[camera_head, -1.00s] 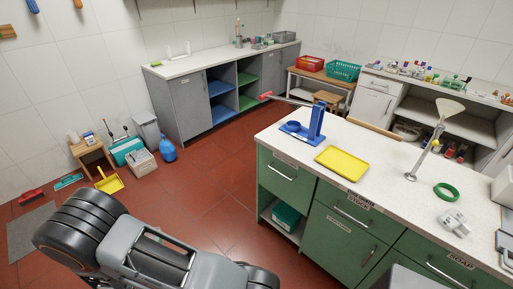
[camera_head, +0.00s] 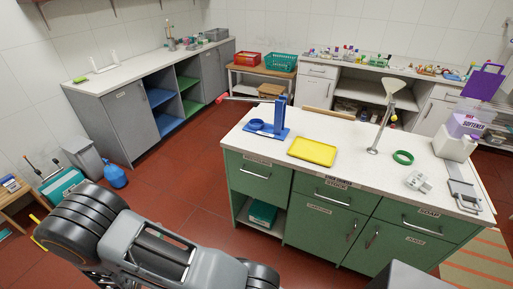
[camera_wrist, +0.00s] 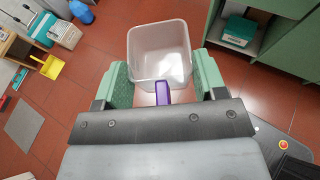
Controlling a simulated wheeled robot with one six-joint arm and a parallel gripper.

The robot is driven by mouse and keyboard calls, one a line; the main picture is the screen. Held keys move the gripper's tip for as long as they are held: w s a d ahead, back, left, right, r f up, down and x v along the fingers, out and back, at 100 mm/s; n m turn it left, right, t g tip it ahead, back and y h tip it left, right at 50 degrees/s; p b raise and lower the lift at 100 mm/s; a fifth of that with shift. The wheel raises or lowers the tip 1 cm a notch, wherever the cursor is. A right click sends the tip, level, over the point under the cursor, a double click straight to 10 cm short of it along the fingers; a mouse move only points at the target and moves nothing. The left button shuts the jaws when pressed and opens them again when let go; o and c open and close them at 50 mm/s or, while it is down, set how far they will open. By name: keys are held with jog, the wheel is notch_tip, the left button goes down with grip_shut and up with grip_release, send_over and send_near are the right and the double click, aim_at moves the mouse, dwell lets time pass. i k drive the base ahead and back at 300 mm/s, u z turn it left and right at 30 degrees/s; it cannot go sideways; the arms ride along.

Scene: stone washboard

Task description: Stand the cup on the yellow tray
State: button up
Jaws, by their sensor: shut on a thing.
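The cup (camera_wrist: 158,42) is a whitish, see-through, square vessel with a purple part (camera_wrist: 163,92), perhaps its handle, on the near side. In the wrist view it sits between the green fingers of my gripper (camera_wrist: 163,78), which is shut on it. I look into its open top, and it seems empty. The cup is over the red floor, away from the tray. The yellow tray (camera_head: 313,151) lies flat and empty on the white top of the green island counter in the head view. My gripper and the cup are not visible in the head view.
On the island, a blue stand (camera_head: 280,117) is left of the tray. A metal funnel stand (camera_head: 380,125), green ring (camera_head: 403,157) and softener container (camera_head: 459,135) are right of it. In the wrist view, a green cabinet (camera_wrist: 265,35) is at right and a yellow dustpan (camera_wrist: 50,67) at left.

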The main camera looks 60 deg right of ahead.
aim_at(312, 151)
jog(key=z, duration=2)
